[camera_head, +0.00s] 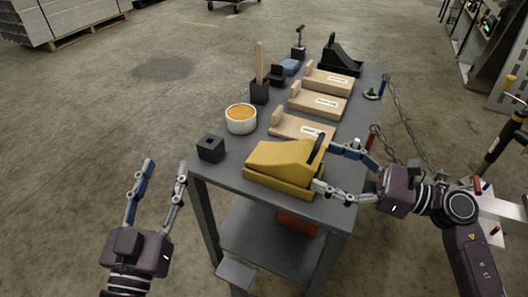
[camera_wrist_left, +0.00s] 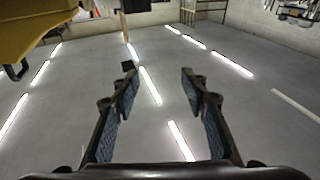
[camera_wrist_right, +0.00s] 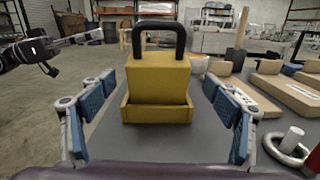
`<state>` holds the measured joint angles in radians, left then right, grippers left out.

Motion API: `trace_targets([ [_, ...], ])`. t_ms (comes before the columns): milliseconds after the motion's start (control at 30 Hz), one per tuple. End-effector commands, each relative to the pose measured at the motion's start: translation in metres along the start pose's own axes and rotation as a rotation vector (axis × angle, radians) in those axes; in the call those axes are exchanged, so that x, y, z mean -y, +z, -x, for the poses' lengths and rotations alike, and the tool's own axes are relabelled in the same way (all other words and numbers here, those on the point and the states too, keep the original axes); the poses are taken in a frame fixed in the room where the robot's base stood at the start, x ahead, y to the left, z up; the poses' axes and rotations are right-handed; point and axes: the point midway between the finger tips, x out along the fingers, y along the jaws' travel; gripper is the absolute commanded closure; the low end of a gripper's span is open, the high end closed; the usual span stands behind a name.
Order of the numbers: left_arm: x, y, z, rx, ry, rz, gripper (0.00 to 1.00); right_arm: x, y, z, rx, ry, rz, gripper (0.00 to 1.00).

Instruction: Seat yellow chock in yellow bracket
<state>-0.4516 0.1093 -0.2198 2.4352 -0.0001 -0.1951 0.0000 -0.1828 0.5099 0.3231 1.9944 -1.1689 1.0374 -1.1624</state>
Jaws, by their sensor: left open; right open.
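The yellow chock (camera_head: 279,157) is a wedge with a black handle (camera_wrist_right: 158,27) on its tall end. It sits on the yellow bracket (camera_head: 283,184) at the near end of the grey table. In the right wrist view the bracket's front lip (camera_wrist_right: 157,113) runs across the chock's base; the chock looks upright and level. My right gripper (camera_head: 325,166) is open at the handle end, one finger on each side, and does not grip it. My left gripper (camera_head: 165,165) is open and empty, off the table's left side. A yellow part shows at the left wrist view's top left corner (camera_wrist_left: 40,15).
A black block (camera_head: 211,149), a white cup with orange contents (camera_head: 241,119) and several wooden chocks (camera_head: 301,129) stand on the table (camera_head: 221,176). A black chock (camera_head: 341,58) stands at the far end. A chain (camera_head: 397,108) hangs along the right side. Floor left of the table is clear.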

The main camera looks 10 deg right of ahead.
Motion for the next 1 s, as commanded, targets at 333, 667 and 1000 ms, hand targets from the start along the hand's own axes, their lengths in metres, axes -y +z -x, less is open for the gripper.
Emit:
trace_targets([
  [333, -0.002, -0.01, -0.001, -0.044, 0.003, 0.002, 0.59, -0.003, -0.006, -0.023, -0.03, 0.025, 0.032, 0.18],
  [667, -0.004, -0.027, 0.0, -0.124, 0.007, 0.005, 0.59, -0.003, -0.003, -0.069, -0.028, 0.024, 0.029, 0.18],
  [1000, -0.004, -0.03, 0.0, -0.133, 0.007, 0.005, 0.59, -0.004, -0.004, -0.076, -0.03, 0.023, 0.028, 0.19],
])
